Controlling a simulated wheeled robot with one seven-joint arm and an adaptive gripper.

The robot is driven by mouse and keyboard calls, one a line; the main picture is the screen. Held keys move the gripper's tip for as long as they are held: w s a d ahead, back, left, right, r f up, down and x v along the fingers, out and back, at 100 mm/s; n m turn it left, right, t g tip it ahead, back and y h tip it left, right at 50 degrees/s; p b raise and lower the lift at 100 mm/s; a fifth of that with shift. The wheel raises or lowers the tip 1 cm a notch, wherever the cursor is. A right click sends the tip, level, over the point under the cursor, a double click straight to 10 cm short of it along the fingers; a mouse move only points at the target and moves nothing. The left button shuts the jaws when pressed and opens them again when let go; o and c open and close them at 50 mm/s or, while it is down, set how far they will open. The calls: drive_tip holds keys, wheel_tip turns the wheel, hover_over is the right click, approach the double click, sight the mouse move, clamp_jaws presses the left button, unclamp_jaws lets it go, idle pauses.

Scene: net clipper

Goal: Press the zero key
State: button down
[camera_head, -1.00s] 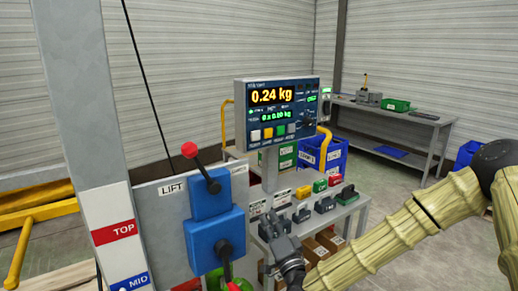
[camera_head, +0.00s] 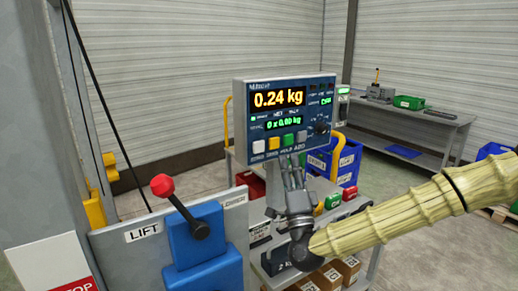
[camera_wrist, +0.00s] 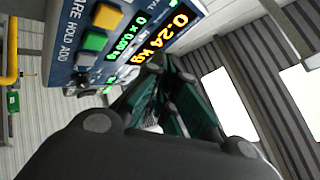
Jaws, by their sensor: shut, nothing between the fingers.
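The scale display (camera_head: 284,110) is a blue-grey box reading 0.24 kg, with a row of keys along its lower edge. The zero key (camera_head: 258,146) is the white one at the far left of the row. To its right are the yellow tare key (camera_head: 273,143), the green hold key (camera_head: 288,139) and a grey add key (camera_head: 302,136). My gripper (camera_head: 292,162) is shut and empty, pointing up just below the hold and add keys. In the wrist view its fingers (camera_wrist: 165,105) lie beside the tilted display (camera_wrist: 130,35). Contact with the panel cannot be told.
The lift box with a red-knobbed lever (camera_head: 163,186) stands at the left, near the display. A bench with cartons (camera_head: 327,278) is below. Blue bins (camera_head: 340,160) stand behind. A grey table (camera_head: 415,130) is at the back right.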

sight(259, 147)
drive_tip(key=w+a, duration=0.4)
drive_tip(key=w, duration=0.3)
drive_tip(key=shift+w+a+f, duration=0.15)
drive_tip(key=shift+w+a, duration=0.05)
drive_tip(key=shift+a, duration=0.2)
drive_tip(key=shift+w+a, duration=0.1)
idle(1.5)
drive_tip(key=shift+w+a+b, duration=0.2)
drive_tip(key=shift+w+b, duration=0.05)
drive_tip(key=shift+b, duration=0.25)
